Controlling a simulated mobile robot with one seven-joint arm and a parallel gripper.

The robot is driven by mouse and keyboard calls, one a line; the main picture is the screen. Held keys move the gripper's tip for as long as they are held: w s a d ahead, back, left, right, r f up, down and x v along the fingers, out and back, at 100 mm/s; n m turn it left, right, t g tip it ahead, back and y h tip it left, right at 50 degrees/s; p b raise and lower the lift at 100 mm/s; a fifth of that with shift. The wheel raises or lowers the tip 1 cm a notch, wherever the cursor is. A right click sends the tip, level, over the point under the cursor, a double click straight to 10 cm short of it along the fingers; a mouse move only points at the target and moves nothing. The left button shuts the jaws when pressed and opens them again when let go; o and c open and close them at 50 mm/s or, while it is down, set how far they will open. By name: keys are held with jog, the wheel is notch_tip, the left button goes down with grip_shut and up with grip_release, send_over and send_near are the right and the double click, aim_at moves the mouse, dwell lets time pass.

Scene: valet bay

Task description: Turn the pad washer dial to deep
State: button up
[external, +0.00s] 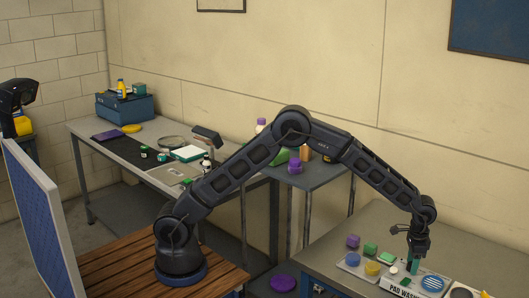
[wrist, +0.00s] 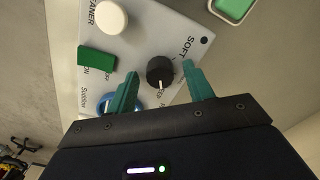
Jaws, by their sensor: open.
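In the wrist view the black dial (wrist: 160,71) sits on a light grey panel (wrist: 152,30). Its white pointer line faces the bottom of the picture, and the word SOFT is printed to its upper right. My gripper (wrist: 159,73) is open, with one teal finger on each side of the dial; I cannot tell whether they touch it. Lettering below the dial is partly hidden by the fingers. In the external view my gripper (external: 414,266) is low over the bench at the right, behind a sign (external: 402,288) reading PAD WASH. The dial cannot be made out there.
The panel also has a white knob (wrist: 111,19), a green switch (wrist: 97,59) and a blue round part (wrist: 107,103). A green-and-white tray (wrist: 236,8) lies nearby.

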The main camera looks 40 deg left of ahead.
notch_tip(320, 180, up, 11)
dwell(0.5)
jog(key=shift+f, duration=0.1)
dwell(0.3)
